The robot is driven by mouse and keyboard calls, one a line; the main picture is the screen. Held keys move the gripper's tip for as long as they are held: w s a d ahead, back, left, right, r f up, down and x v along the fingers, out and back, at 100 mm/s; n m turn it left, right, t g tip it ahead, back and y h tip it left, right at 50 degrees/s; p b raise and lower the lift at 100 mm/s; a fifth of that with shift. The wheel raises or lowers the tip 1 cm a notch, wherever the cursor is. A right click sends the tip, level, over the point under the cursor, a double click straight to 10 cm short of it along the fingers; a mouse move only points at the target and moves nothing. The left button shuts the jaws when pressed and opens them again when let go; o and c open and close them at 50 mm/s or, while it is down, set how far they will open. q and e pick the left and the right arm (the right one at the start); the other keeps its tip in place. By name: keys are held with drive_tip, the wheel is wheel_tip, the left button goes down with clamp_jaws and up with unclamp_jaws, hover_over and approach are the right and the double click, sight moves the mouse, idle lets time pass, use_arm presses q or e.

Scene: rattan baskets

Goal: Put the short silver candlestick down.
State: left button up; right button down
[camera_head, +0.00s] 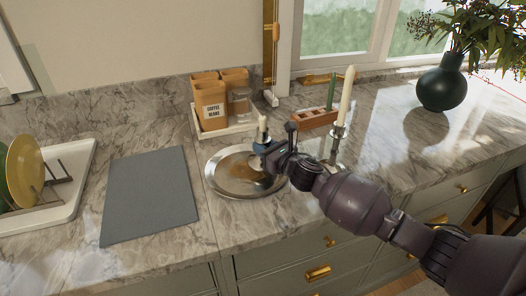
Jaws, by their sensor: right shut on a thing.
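The short silver candlestick, with a short pale candle (263,123) in it, is at my right gripper (264,154). The gripper is shut on it at the round silver tray (222,186). The gripper and wrist hide most of the candlestick. I cannot tell whether its base touches the tray. The candle looks about upright. The tray lies on the marble counter. My left gripper is not in view.
A tall candle (345,95) in another silver holder stands just right of my gripper. Coffee canisters (210,104) stand behind the tray. A brown block (311,124) sits behind right. A grey mat (150,194) lies left, a dark vase (442,84) far right.

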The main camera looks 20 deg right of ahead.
drive_tip(key=shift+f, duration=0.6)
drive_tip(key=shift+f+b, duration=0.35)
drive_tip(key=shift+f, duration=0.05)
drive_tip(key=c, duration=1)
unclamp_jaws()
drive_tip(key=shift+o, duration=0.2)
drive_tip(key=shift+r, duration=0.1)
